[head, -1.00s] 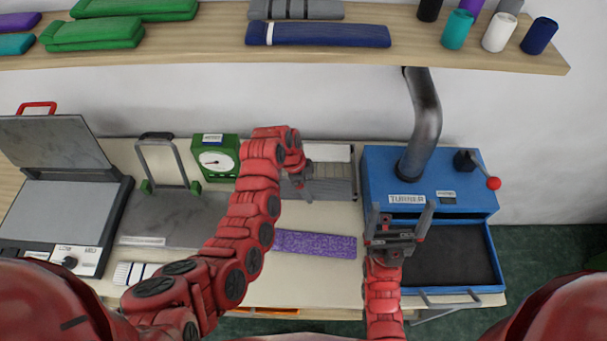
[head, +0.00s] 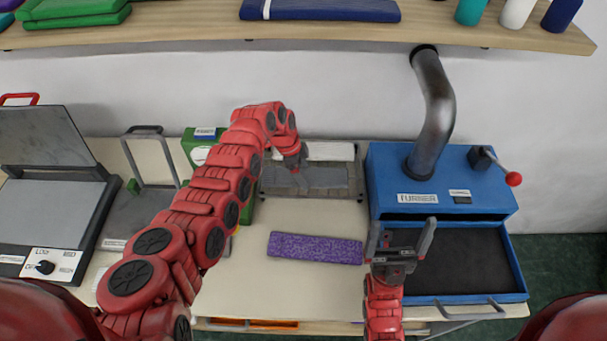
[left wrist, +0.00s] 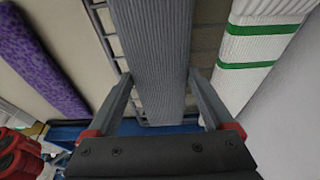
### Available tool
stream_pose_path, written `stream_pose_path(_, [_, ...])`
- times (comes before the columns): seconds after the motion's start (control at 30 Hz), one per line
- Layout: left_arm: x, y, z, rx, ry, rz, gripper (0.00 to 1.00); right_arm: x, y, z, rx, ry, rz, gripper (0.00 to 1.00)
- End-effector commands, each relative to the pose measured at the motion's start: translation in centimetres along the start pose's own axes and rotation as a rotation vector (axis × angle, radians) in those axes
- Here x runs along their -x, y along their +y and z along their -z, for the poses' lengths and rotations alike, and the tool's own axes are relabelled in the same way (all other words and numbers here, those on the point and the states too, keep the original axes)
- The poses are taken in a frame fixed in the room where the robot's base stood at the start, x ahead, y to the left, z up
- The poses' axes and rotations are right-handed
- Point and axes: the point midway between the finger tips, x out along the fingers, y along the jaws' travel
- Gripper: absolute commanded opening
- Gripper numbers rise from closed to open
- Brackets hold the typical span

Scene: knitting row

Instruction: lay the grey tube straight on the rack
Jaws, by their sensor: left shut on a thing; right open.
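The grey tube (head: 322,176) lies lengthwise over the rack (head: 357,190) at the back of the bench. In the left wrist view the ribbed tube (left wrist: 155,45) runs between my fingers, roughly along the rack's rail (left wrist: 112,38). My left gripper (head: 294,166) is shut on it; that gripper also shows in the left wrist view (left wrist: 161,78). I cannot tell whether the tube rests on the slats or is held just above them. My right gripper (head: 402,238) is open and empty, at the left front of the blue turner.
A white tube with green stripes (left wrist: 262,45) lies beside the grey one, toward the wall. A purple tube (head: 315,249) lies on the bench in front. The blue turner (head: 385,172) with its open tray stands right of the rack. A green scale (head: 190,143) is at left.

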Motion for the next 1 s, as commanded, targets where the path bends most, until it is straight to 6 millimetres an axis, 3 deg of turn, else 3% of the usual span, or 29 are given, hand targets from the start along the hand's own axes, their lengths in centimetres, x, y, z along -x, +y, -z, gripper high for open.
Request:
stream_pose_path(0.33, [-0.4, -0.1, -0.1, -0.001, 0.001, 0.002, 0.34, 0.5, 0.0, -0.1, 0.0, 0.0, 0.0, 1.0])
stream_pose_path(0.37, [-0.2, -0.1, 0.0, -0.001, 0.001, 0.002, 0.91, 0.3, 0.0, -0.1, 0.0, 0.0, 0.0, 1.0])
stream_pose_path(0.4, [-0.2, -0.1, 0.0, -0.001, 0.0, 0.002, 0.99, 0.3, 0.0, 0.0, 0.0, 0.0, 0.0, 1.0])
stream_pose_path(0.77, [0.7, -0.1, 0.2, -0.001, 0.0, 0.002, 1.0, -0.6, 0.0, 0.1, 0.0, 0.0, 0.0, 1.0])
stream_pose_path(1.0, [5.8, -0.3, 0.2, 0.0, 0.002, 0.009, 1.0, -3.5, 0.2, 0.6, 0.0, 0.0, 0.0, 1.0])
